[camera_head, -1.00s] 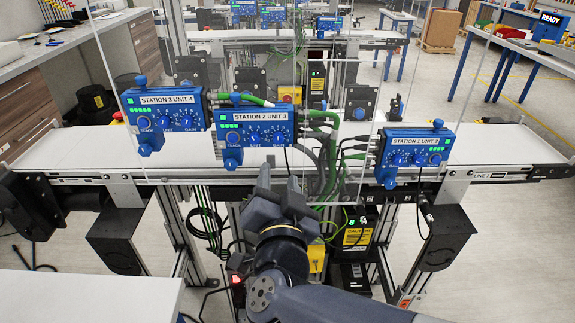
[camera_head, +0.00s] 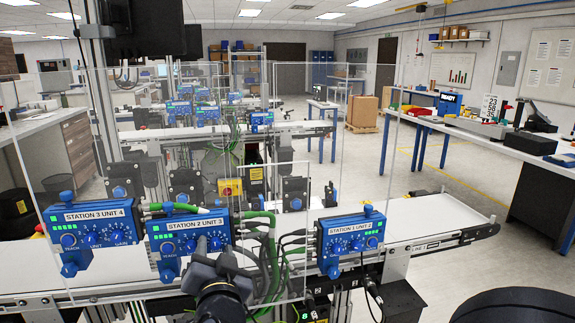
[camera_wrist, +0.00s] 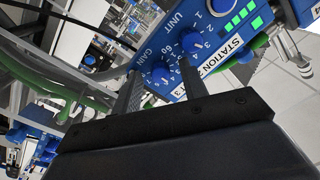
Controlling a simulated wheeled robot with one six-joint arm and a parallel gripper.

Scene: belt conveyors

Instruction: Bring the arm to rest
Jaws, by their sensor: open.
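My gripper (camera_head: 215,268) is at the bottom of the head view, in front of the blue unit labelled Station 2 Unit 3 (camera_head: 188,235). In the wrist view my gripper (camera_wrist: 160,85) shows its two dark fingers apart with nothing held between them. The blue unit with its Unit and Gain knobs (camera_wrist: 188,45) fills the space beyond the fingers. I cannot tell whether a fingertip touches it. Most of my arm is out of the head view.
The Station 3 Unit 4 box (camera_head: 95,236) is at left and the Station 1 Unit 2 box (camera_head: 350,240) at right. Green and black cables (camera_head: 262,235) hang between them. Clear panels stand above the belt (camera_head: 440,218). Open floor (camera_head: 450,180) lies to the right.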

